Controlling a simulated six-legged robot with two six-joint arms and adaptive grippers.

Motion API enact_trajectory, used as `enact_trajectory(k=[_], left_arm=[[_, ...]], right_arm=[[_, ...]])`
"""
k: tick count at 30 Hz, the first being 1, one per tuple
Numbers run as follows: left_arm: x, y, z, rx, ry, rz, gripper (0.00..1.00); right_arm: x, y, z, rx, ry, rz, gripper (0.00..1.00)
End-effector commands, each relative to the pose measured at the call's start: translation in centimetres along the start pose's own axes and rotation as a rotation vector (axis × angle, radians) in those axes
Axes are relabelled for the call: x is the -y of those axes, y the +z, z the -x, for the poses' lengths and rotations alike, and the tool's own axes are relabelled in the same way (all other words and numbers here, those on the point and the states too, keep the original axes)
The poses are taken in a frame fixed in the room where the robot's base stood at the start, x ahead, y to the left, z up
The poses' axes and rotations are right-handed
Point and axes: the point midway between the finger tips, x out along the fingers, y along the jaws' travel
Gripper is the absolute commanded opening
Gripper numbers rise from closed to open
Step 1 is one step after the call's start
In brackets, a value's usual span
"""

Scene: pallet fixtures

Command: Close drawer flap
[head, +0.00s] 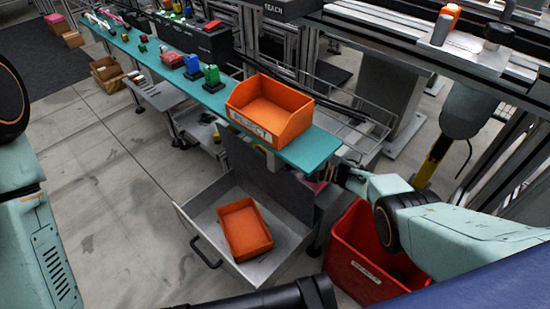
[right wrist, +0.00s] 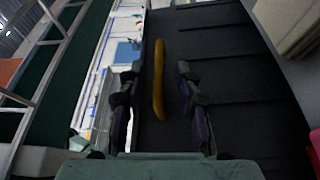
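A grey metal drawer (head: 192,222) stands pulled out below the teal bench, with a black handle (head: 206,254) on its front. An orange bin (head: 245,229) lies inside it. A dark grey panel (head: 268,178) stands upright at the drawer's back, under the bench; I cannot tell if it is the flap. My right gripper (head: 340,172) is by the bench's near right corner, right of the panel. In the right wrist view my right gripper (right wrist: 157,105) is open, with a yellow bar (right wrist: 158,75) showing between its fingers against a dark surface; contact is unclear. My left gripper is out of view.
An orange bin labelled REJECT (head: 270,108) sits on the teal bench (head: 312,150). A red crate (head: 350,262) stands on the floor right of the drawer, below my right arm. Several small coloured parts line the bench's far end. The floor left of the drawer is clear.

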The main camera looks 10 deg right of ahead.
Motion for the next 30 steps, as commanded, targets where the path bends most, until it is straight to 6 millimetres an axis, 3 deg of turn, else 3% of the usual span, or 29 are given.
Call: enact_trajectory(k=[12, 24, 30], left_arm=[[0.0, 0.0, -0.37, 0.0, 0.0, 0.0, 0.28], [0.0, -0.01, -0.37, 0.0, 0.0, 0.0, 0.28], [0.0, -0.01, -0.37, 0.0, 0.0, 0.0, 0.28]], right_arm=[[-0.1, -0.03, -1.42, 0.0, 0.001, 0.0, 0.34], [-0.08, -0.04, -1.38, 0.0, 0.001, 0.0, 0.0], [-0.09, -0.03, -1.37, 0.0, 0.001, 0.0, 0.0]])
